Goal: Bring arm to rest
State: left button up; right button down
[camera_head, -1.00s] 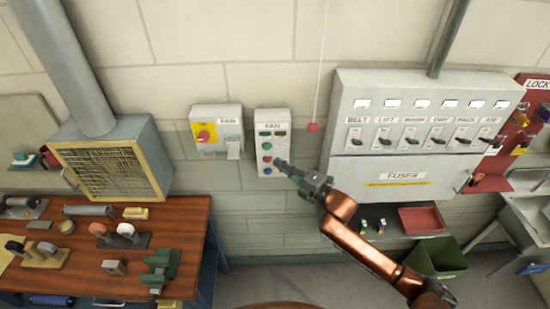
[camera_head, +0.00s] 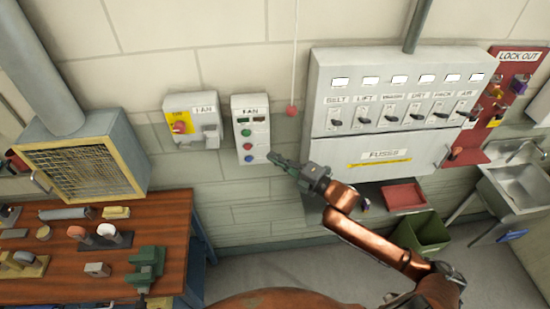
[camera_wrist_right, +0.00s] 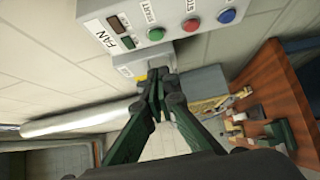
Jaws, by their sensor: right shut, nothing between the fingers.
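My right gripper (camera_head: 274,158) shows in the head view at the lower right edge of the grey FAN button panel (camera_head: 250,145). Its fingers are shut with nothing between them. The copper-coloured right arm (camera_head: 375,243) reaches in from the lower right. In the right wrist view the dark green fingers (camera_wrist_right: 164,78) meet at their tips, below the FAN panel (camera_wrist_right: 176,28) with its green, red and blue buttons. Whether the tips touch the panel cannot be told. My left gripper does not show.
A fuse box (camera_head: 395,130) with several switches hangs right of the panel. A wooden workbench (camera_head: 175,225) with tools stands at left. A green bin (camera_head: 422,232) and sink (camera_head: 520,190) are at right.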

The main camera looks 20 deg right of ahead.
jog(key=s+d+f+m+g+h, duration=0.2)
jog(key=s+d+f+m+h, duration=0.2)
jog(key=s+f+m, duration=0.45)
jog(key=s+d+f+m+g+h, duration=0.35)
jog(key=f+m, duration=0.25)
jog(key=f, duration=0.6)
jog(key=s+d+f+m+g+h, duration=0.1)
jog(key=s+f+m+g, duration=0.35)
jog(key=s, duration=0.65)
jog(key=s+d+f+m+g+h, duration=0.2)
jog(key=s+f+m, duration=0.4)
jog(key=s, duration=0.6)
notch_tip(320, 180, down, 38)
jog(key=s+a+f+n+g+y+b, duration=0.1)
jog(key=s+a+n+b, duration=0.1)
jog(key=b, duration=0.5)
jog(key=s+f+g+b, duration=0.1)
jog(key=s+f+b, duration=0.5)
jog(key=s+f, duration=1.3)
notch_tip(320, 180, down, 3)
jog(key=shift+d+f+g, duration=0.1)
jog(key=shift+d+g, duration=0.15)
jog(key=shift+g, duration=0.05)
